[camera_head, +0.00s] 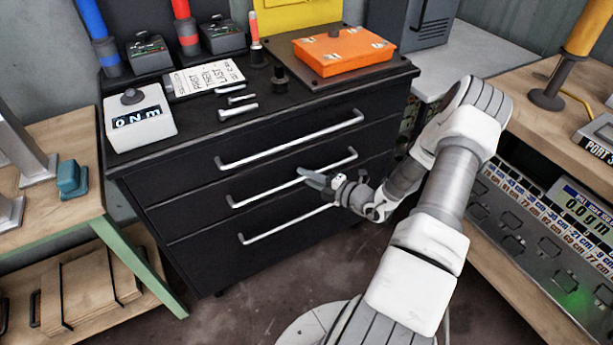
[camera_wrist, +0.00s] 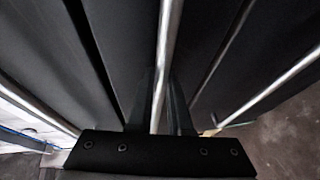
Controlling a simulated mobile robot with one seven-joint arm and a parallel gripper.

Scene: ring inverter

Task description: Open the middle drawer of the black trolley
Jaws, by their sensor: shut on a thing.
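The black trolley (camera_head: 135,190) stands in the middle of the head view, with three drawers and long silver bar handles. The middle drawer (camera_head: 185,221) looks flush with its neighbours. My gripper (camera_head: 314,178) reaches in from the right and is shut on the right part of the middle drawer's handle (camera_head: 262,191). In the wrist view the handle (camera_wrist: 168,45) runs down between the fingers of my gripper (camera_wrist: 160,102).
The top handle (camera_head: 290,143) and bottom handle (camera_head: 285,224) lie close above and below my gripper. Wooden benches stand left (camera_head: 45,225) and right (camera_head: 530,85). An orange box (camera_head: 342,52) and small devices sit on the trolley top. Some floor (camera_head: 240,300) is clear in front.

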